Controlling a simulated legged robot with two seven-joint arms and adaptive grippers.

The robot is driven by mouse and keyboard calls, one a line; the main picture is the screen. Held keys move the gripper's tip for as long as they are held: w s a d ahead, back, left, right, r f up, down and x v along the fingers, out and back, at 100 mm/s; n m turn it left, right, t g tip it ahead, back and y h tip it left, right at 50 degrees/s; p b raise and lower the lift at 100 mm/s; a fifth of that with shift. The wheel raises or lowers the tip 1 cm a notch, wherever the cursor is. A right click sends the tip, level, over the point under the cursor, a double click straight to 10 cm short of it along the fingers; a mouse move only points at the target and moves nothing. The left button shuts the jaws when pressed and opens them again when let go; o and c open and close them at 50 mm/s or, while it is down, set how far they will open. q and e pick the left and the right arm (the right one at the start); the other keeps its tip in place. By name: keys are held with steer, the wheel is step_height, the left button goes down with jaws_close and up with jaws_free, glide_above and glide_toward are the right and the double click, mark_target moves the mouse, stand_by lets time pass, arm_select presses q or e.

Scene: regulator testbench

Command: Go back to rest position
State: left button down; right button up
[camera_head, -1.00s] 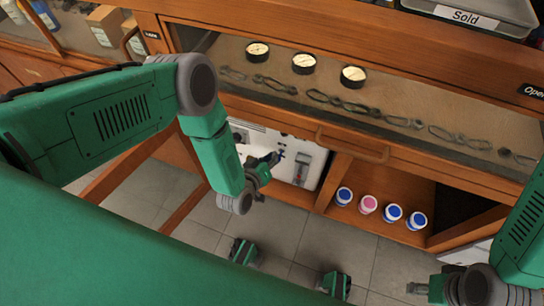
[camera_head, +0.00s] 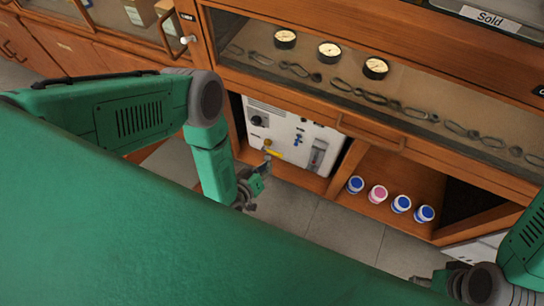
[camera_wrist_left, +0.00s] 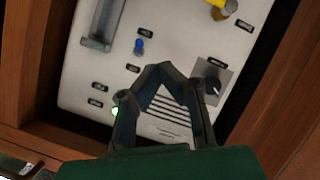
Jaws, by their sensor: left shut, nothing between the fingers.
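My left gripper (camera_head: 266,164) hangs in front of the white regulator panel (camera_head: 285,138) in the lower cabinet of the head view. Its fingers are shut and empty, and their tips also show in the left wrist view (camera_wrist_left: 166,70), apart from the knobs as far as I can tell. In that view the panel (camera_wrist_left: 90,80) carries a blue knob (camera_wrist_left: 138,46), a yellow part (camera_wrist_left: 218,5) and a black dial on a grey plate (camera_wrist_left: 212,88). My right gripper (camera_head: 418,281) shows only in part at the bottom right, and its jaws are unclear.
White jars with blue and pink lids (camera_head: 378,194) stand on the wooden shelf (camera_head: 408,178) right of the panel. Above is a glass-topped drawer with gauges (camera_head: 329,49) and pliers-like tools (camera_head: 378,98). Grey floor (camera_head: 335,232) lies clear below.

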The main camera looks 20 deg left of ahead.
arm_select(q)
steer(key=shift+a, duration=0.15)
arm_select(e)
steer(key=shift+a+r, duration=0.1)
steer(key=shift+a, duration=0.2)
arm_select(q)
steer(key=shift+d, duration=0.2)
arm_select(e)
steer(key=shift+d, duration=0.3)
step_height(320, 180, up, 7)
steer(key=p, duration=0.7)
arm_select(q)
steer(key=s+a+r+m+g, duration=0.2)
steer(key=s+a+r+g, duration=0.1)
steer(key=s+r, duration=0.3)
steer(key=s+a+r+m+g+y, duration=0.1)
steer(key=s+a+r+g, duration=0.3)
steer(key=s+r, duration=0.3)
steer(key=s+a+r+m+g+y, duration=0.1)
steer(key=s+r+g, duration=0.4)
steer(key=r, duration=0.6)
steer(key=s+a+m, duration=0.1)
steer(key=a, duration=0.1)
steer(key=shift+s+a+m+g, duration=0.3)
steer(key=shift+s+g, duration=0.05)
steer(key=shift+g, duration=0.05)
arm_select(e)
steer(key=shift+a, duration=0.15)
steer(key=shift+c, duration=0.4)
steer(key=shift+c, duration=0.3)
